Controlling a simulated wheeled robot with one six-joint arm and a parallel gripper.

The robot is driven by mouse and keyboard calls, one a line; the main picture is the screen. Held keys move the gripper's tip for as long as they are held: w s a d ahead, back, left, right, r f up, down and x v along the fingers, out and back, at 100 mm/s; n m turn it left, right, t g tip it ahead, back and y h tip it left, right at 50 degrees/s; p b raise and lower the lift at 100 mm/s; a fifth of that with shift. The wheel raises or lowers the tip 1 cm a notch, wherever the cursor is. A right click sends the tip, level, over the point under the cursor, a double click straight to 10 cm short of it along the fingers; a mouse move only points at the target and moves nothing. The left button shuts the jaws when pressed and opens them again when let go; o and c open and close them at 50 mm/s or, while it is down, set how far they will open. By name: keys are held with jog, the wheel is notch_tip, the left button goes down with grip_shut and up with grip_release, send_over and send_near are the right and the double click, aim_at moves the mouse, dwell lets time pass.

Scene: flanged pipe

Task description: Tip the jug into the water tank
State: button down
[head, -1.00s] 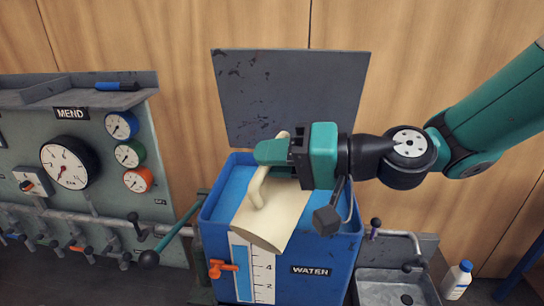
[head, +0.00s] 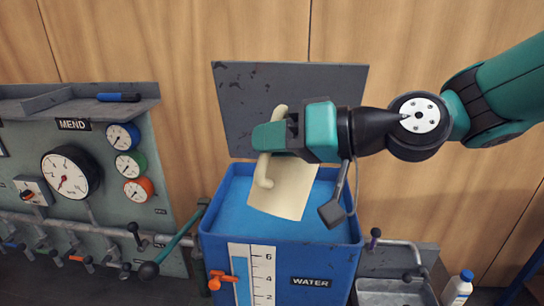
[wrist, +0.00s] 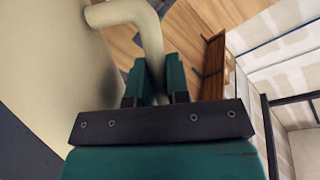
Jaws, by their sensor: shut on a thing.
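The cream jug (head: 283,189) is held above the blue water tank (head: 222,253) in the head view, its body tilted and partly hidden behind my gripper. My gripper (head: 268,137) is shut on the jug's handle. In the wrist view the handle (wrist: 150,40) passes between my gripper's two green fingers (wrist: 155,80), and the jug's body (wrist: 45,65) fills the left side. The tank is open at the top, with blue water inside and its grey lid (head: 285,85) raised behind. The jug's mouth and any liquid in it cannot be made out.
A grey panel with gauges (head: 70,173) and a row of valves stands to the left. A lever with a dark knob (head: 149,270) reaches toward the tank's left side. A sink (head: 390,292) and a white bottle (head: 458,288) are at the lower right.

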notch_tip(320, 180, up, 8)
jog(key=n+t+b, duration=0.1)
jog(key=n, duration=0.2)
jog(key=n+t+h, duration=0.1)
jog(key=n, duration=0.1)
jog(key=shift+f+n+t+h+b, duration=0.2)
jog(key=shift+n+t+h+b, duration=0.1)
jog(key=shift+n+b, duration=0.1)
